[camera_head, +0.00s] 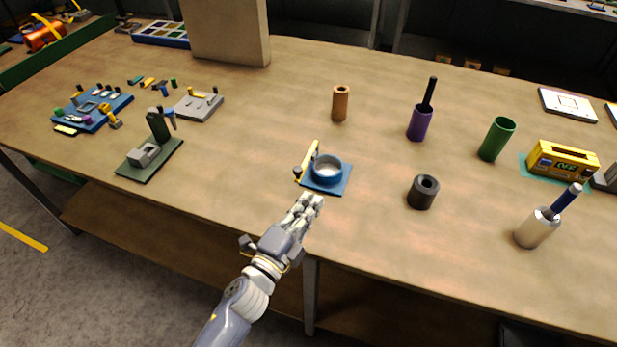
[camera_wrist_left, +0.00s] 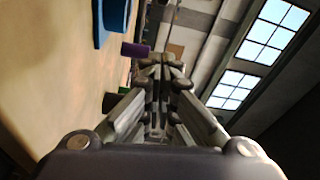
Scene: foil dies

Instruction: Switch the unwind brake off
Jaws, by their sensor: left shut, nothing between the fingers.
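No label I can read names the unwind brake. A blue base with a round cup (camera_head: 328,172) stands near the table's front edge in the head view. A yellow lever (camera_head: 308,160) rises at its left side, tilted up to the right, with a dark knob at its lower end. My left gripper (camera_head: 312,201) is shut and empty, just in front of the blue base, with a small gap seeming to show. In the left wrist view the shut fingers (camera_wrist_left: 163,62) point away, and part of a blue thing (camera_wrist_left: 113,22) shows at upper left. My right gripper is out of view.
A black ring (camera_head: 423,192), brown cylinder (camera_head: 340,103), purple cup (camera_head: 419,123) and green cup (camera_head: 497,138) stand around. A green-based press (camera_head: 150,150) is at the left.

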